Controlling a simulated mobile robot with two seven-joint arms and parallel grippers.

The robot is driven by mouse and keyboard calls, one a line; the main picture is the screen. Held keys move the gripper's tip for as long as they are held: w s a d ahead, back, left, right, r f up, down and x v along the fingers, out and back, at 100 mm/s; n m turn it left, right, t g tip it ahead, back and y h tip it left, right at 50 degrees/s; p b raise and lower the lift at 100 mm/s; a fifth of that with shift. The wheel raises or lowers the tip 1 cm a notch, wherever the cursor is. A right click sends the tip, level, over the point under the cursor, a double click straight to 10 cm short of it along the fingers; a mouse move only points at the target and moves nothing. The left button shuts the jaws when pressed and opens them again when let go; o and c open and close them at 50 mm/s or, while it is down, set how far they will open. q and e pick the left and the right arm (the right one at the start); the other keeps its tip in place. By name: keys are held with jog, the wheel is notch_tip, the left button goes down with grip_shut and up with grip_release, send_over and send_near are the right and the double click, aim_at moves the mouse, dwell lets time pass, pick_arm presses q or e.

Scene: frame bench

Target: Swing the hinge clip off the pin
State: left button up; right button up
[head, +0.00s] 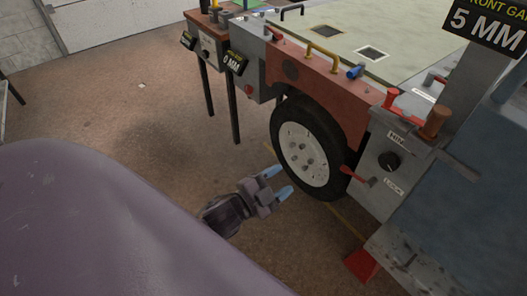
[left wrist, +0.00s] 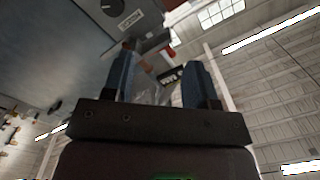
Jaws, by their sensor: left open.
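My left gripper (head: 278,181) is open and empty, low over the floor beside the wheel. Its blue fingers also show in the left wrist view (left wrist: 162,62), with nothing between them. A grey panel (head: 372,190) at the right has a black knob, a label starting "HIN" and a label that seems to read "LOCK". A red lever (head: 355,176) sticks out from its lower left, right of my gripper and apart from it. A brown upright cylinder (head: 437,120), perhaps the pin, stands on top. I cannot tell for sure which part is the hinge clip. My right gripper is not in view.
A wheel with a black tyre (head: 320,150) stands under the red frame side (head: 320,82). A yellow handle (head: 323,51) and a blue peg (head: 356,72) sit on the frame's edge. A red wedge (head: 361,265) lies at the lower right. The floor (head: 130,115) is clear at the left.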

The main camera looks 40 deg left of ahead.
pick_arm(q)
jog(key=shift+s+a+f+n+g+y, duration=0.4)
jog(key=shift+s+a+f+n+y, duration=0.3)
jog(key=shift+s+a+f+n, duration=0.3)
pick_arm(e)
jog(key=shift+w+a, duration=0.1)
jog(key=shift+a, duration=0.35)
pick_arm(q)
jog(key=shift+w+d, duration=0.1)
jog(key=shift+d, duration=0.05)
